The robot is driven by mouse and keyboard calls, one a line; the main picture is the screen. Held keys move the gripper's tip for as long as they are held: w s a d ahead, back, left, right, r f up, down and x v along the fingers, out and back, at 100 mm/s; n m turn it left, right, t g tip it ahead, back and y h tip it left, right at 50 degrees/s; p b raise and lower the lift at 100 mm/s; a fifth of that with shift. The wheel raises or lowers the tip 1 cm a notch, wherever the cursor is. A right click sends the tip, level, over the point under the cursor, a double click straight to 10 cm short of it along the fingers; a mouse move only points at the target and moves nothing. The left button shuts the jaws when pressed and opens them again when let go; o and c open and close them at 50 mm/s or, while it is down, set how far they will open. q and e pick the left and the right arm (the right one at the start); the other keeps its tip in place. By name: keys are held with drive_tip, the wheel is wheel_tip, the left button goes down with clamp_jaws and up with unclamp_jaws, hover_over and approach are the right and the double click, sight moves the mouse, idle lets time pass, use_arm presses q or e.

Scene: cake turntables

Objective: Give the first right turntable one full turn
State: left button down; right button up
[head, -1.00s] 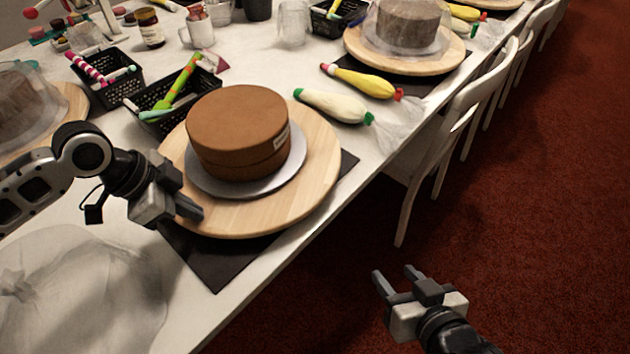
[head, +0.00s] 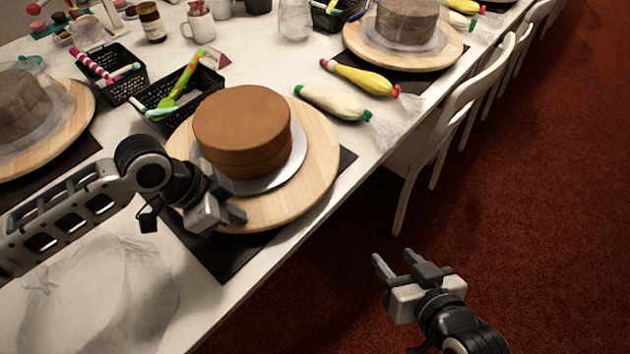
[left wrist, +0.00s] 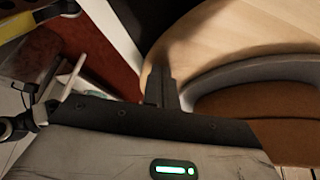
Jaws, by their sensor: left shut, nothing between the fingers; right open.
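The nearest right-side turntable (head: 322,172) is a round wooden board on a dark mat, bearing a brown cake (head: 243,128) on a silver disc. The wooden board also shows in the left wrist view (left wrist: 215,35). My left gripper (head: 238,214) is shut and empty at the board's near-left rim. In the left wrist view its fingers (left wrist: 162,88) overlap the rim; whether they touch it I cannot tell. My right gripper (head: 392,262) is open and empty, out over the red floor beyond the table edge.
Black baskets with tools (head: 180,98) stand behind the turntable. Piping bags (head: 335,103) lie to its right. Another turntable (head: 75,125) is at the left, one more (head: 440,58) farther back. A white chair (head: 440,130) stands at the table's right side.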

sight(281, 215)
use_arm(q)
drive_tip(key=d+p, duration=0.1)
drive_tip(key=d, duration=0.2)
drive_tip(key=w+d+p, duration=0.1)
drive_tip(key=d, duration=0.1)
drive_tip(key=shift+w+d, duration=0.1)
drive_tip(key=shift+d, duration=0.3)
drive_tip(key=shift+w+d, duration=0.1)
drive_tip(key=shift+d, duration=0.2)
wheel_tip(281, 215, up, 3)
drive_tip(key=p, duration=0.3)
drive_tip(key=shift+p, duration=0.3)
drive_tip(key=shift+f, duration=0.15)
